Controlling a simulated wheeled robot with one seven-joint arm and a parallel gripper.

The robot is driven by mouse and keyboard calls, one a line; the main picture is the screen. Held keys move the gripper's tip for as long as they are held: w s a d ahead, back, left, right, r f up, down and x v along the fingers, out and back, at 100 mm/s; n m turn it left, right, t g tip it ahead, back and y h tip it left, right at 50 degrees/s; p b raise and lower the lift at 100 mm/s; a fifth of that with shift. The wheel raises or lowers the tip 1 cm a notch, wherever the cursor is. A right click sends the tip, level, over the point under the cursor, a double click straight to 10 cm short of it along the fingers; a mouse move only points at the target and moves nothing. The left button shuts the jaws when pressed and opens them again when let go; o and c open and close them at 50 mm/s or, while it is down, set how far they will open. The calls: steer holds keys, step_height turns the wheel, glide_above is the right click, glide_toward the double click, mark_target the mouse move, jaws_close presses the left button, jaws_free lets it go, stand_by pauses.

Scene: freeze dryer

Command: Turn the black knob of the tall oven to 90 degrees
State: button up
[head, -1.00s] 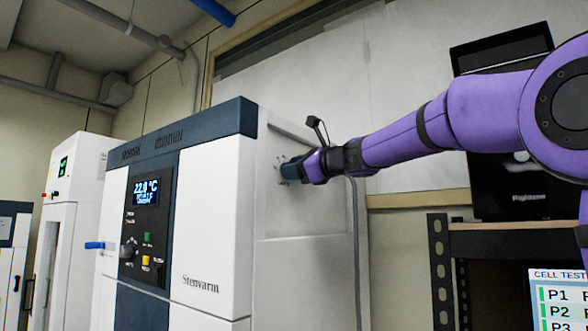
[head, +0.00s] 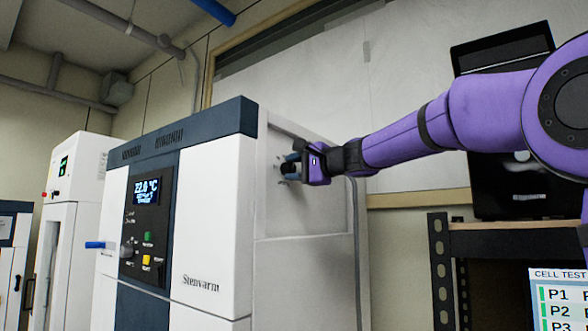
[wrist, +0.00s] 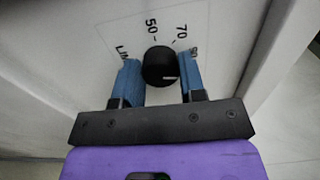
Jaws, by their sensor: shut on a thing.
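The tall oven (head: 215,215) is white with a dark blue top band and stands left of my arm. Its round black knob (wrist: 158,62) is on the side panel, inside a printed dial. The marks 50 and 70 are readable; a mark by the right finger is partly hidden. A short white line on the knob points to the lower right in the wrist view. My gripper (head: 287,168) is at that panel, and in the wrist view its blue fingers (wrist: 160,68) are on both sides of the knob, shut on it. In the head view the fingers mostly hide the knob.
The oven's front has a display (head: 146,191), buttons and a grey knob (head: 127,250). A blue handle (head: 95,245) sticks out at its left. A dark shelf rack (head: 440,270) stands below my arm, with a black device (head: 510,190) on it.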

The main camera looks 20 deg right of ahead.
steer(key=shift+f+n, duration=0.1)
steer(key=shift+n, duration=1.1)
steer(key=o, duration=0.9)
steer(key=shift+s, duration=0.1)
steer(key=v, duration=1)
steer(key=shift+s+d, duration=0.2)
steer(key=shift+s, duration=0.05)
